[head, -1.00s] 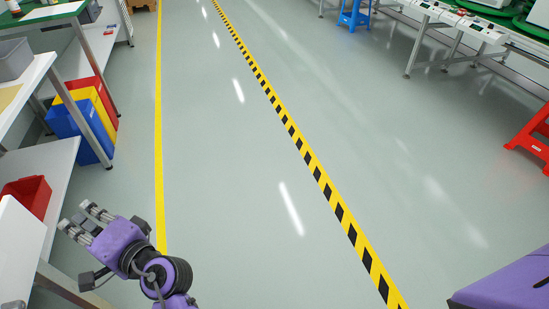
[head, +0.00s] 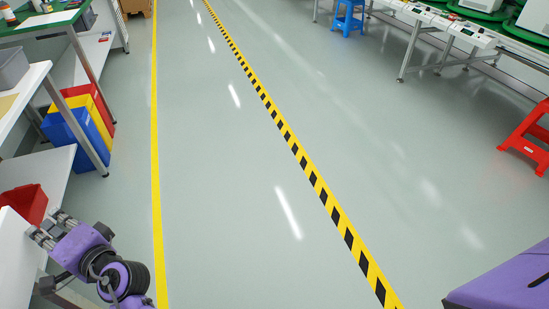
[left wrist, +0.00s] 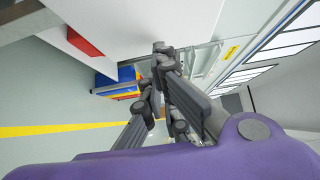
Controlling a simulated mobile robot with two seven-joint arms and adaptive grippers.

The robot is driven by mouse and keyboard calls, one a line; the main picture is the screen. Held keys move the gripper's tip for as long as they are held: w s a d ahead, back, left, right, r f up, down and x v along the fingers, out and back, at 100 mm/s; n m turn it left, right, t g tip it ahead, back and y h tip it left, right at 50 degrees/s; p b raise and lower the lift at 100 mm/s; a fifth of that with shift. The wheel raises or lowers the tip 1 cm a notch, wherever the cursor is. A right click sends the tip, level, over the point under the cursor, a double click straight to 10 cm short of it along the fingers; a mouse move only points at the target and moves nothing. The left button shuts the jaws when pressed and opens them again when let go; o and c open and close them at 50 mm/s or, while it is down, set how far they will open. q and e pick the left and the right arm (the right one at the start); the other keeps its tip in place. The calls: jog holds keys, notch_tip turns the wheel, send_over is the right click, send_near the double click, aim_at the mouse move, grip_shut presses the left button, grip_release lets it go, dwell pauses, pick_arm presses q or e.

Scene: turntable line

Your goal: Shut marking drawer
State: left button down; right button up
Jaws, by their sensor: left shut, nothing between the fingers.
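A white box-like panel (head: 14,262) stands at the lower left of the head view, cut off by the picture edge. It may be the marking drawer, but I see no label or handle on it. My left gripper (head: 46,226) is shut and empty, with its fingertips at the right edge of this panel. I cannot tell whether they touch. In the left wrist view the fingers of my left gripper (left wrist: 160,48) are together, beside a broad white surface (left wrist: 125,22). My right gripper is out of view.
A red bin (head: 28,200) sits on the white shelf beyond the gripper. Blue, yellow and red crates (head: 68,135) stand under the bench farther on. The floor to the right is open, with a yellow line (head: 155,180). A red stool (head: 530,135) stands far right.

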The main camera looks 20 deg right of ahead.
pick_arm(q)
jog(key=a, duration=0.7)
jog(key=w+a+p, duration=0.1)
jog(key=a, duration=1.3)
jog(key=shift+w+a+p, duration=0.3)
jog(key=shift+w+a, duration=0.05)
jog(key=shift+a, duration=0.15)
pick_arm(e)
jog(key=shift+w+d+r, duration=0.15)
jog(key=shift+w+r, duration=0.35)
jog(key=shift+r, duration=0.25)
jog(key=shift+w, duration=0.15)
